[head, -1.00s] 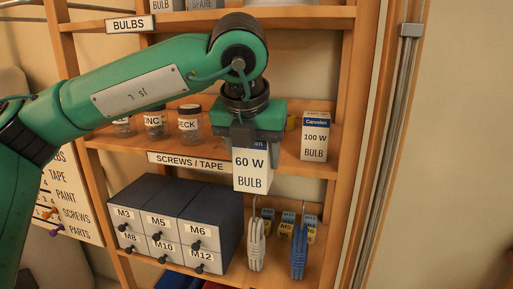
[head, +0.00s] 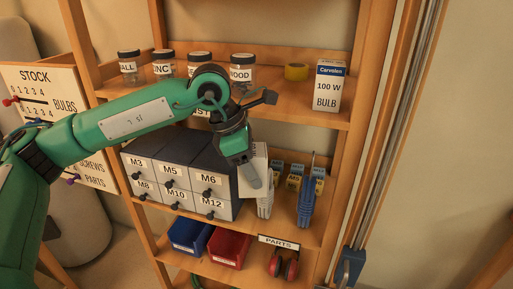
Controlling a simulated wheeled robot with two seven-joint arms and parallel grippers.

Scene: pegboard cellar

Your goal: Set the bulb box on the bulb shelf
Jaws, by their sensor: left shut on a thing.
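My left gripper (head: 246,165) is shut on the white bulb box (head: 259,160), which read 60 W BULB a moment ago. The box is partly behind the gripper's finger and its print cannot be read now. It is held in front of the shelf with the drawers, just right of the M6 drawer. A second bulb box, marked 100 W (head: 328,92), stands upright at the right end of the shelf above. The shelf labelled BULBS is out of view. My right gripper is not in view.
Several jars (head: 243,68) and a yellow tape roll (head: 297,72) stand on the upper shelf. Below are a blue bin (head: 190,236), a red bin (head: 229,248) and red ear defenders (head: 284,264).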

